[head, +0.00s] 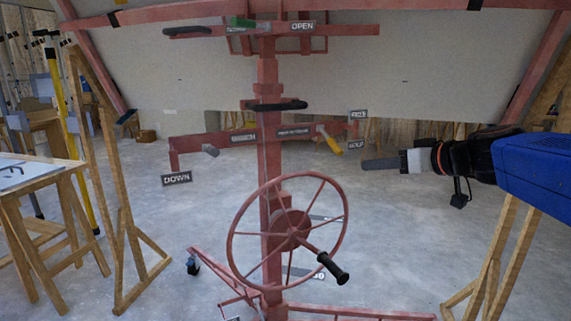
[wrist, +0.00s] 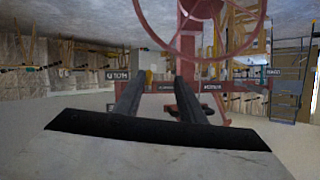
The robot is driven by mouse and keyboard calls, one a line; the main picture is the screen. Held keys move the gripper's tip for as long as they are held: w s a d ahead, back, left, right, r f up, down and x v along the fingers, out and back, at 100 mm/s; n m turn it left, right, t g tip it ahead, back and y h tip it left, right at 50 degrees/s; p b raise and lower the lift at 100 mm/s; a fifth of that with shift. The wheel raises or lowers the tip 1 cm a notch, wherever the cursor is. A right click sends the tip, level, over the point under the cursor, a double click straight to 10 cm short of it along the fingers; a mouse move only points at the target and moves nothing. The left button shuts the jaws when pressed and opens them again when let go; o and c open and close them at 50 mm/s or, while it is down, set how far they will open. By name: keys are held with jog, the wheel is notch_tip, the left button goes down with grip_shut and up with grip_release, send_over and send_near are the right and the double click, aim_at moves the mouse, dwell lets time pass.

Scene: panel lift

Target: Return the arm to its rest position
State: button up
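My gripper (head: 366,164) is at the right in the head view, pointing left toward the red panel lift. In the wrist view its two dark fingers (wrist: 160,82) stand apart with nothing between them. The lift's red mast (head: 268,160) stands in the middle, with a spoked hand wheel (head: 233,235) and a black crank grip (head: 333,269). A yellow-handled lever (head: 330,140) on the crossbar is just left of the fingertips in the head view. I cannot tell the depth between them; no contact shows.
A large pale panel (head: 180,82) lies across the lift's top. Wooden frames stand at left (head: 122,225) and right (head: 497,250). A wooden table (head: 60,178) is at the far left. The lift's legs (head: 360,313) spread low. Grey floor (head: 400,240) is open right of the wheel.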

jog(key=s+a+f+m+g+h, duration=0.1)
jog(key=s+a+f+g+h, duration=0.15)
jog(key=s+f, duration=0.65)
jog(key=s+a+f+m+g+h, duration=0.1)
jog(key=s+f+g, duration=0.3)
jog(key=s+f, duration=0.55)
jog(key=s+d+f+m+h, duration=0.2)
jog(key=s+d+f+h, duration=0.1)
jog(key=s+f, duration=0.3)
jog(key=shift+s+d+f+g, duration=0.2)
jog(key=shift+d+g, duration=0.25)
jog(key=shift+d, duration=0.25)
